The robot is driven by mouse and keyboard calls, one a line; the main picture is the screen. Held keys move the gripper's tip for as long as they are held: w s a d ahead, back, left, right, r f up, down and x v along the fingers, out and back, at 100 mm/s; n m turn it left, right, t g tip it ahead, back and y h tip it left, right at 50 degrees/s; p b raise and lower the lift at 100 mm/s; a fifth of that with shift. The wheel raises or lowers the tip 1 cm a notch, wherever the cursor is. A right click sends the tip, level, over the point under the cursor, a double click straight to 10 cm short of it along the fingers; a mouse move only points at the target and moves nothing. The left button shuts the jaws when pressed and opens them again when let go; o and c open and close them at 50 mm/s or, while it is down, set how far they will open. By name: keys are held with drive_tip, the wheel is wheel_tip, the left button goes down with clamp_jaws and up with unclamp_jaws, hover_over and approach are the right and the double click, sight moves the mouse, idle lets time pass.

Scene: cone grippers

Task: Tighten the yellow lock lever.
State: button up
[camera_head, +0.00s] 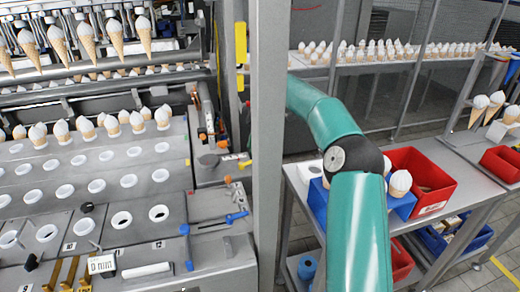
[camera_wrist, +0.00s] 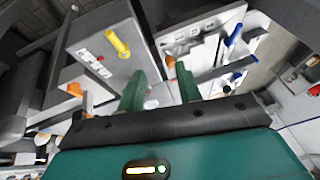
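The yellow lock lever (camera_wrist: 117,43) shows in the wrist view as a short yellow bar on the face of a grey block, upper left of my fingers. In the head view the yellow lever (camera_head: 245,163) is small, at the right side of the machine beside the grey post. My gripper (camera_wrist: 158,82) has two green fingers spread apart with nothing between them. The fingers point toward the machine, and the lever lies beyond and left of them, apart from both. The gripper is not visible in the head view; my arm passes behind the post.
Blue levers (camera_wrist: 235,36) stand to the right in the wrist view, and an orange knob (camera_wrist: 73,89) at left. The grey post (camera_head: 268,150) stands close beside the machine (camera_head: 205,205). A table with a red bin (camera_head: 425,178) stands at right.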

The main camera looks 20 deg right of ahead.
drive_tip(key=s+r, duration=0.3)
drive_tip(key=s, duration=0.5)
drive_tip(key=shift+s+a+r, duration=0.2)
drive_tip(key=shift+s+r, duration=0.2)
drive_tip(key=shift+d, duration=0.1)
